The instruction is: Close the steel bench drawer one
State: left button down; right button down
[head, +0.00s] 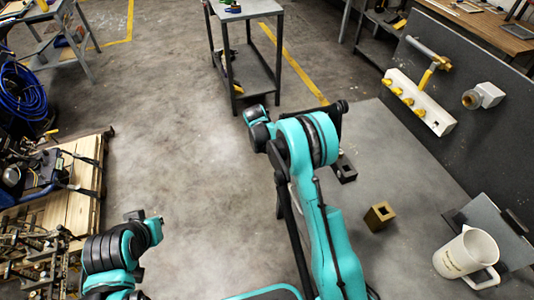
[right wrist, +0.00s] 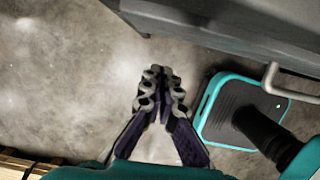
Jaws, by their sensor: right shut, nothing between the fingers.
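The grey steel bench (head: 395,235) stands on the right in the head view, with its top visible. Its drawers are hidden there by the bench top and my right arm. In the right wrist view a dark grey front of the bench (right wrist: 225,30) fills the top right, with a light bar handle (right wrist: 270,78) below it. I cannot tell which drawer this is or how far out it stands. My right gripper (right wrist: 161,92) is shut and empty, over the floor, apart from the front and left of the handle. In the head view my left arm is at lower left; its fingers do not show.
On the bench are a white mug (head: 466,255), a brass-coloured block (head: 379,216) and a dark block (head: 344,168). A grey panel (head: 470,130) carries a valve manifold. A metal cart (head: 246,60) stands ahead. A loaded pallet (head: 85,160) is at left. Open floor lies between.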

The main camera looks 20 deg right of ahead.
jog(key=d, duration=0.3)
jog(key=shift+w+d+r+b, duration=0.1)
jog(key=shift+d+r+b, duration=0.05)
jog(key=shift+b, duration=0.15)
jog(key=d, duration=0.2)
jog(key=shift+w+d, duration=0.1)
jog(key=shift+d, duration=0.25)
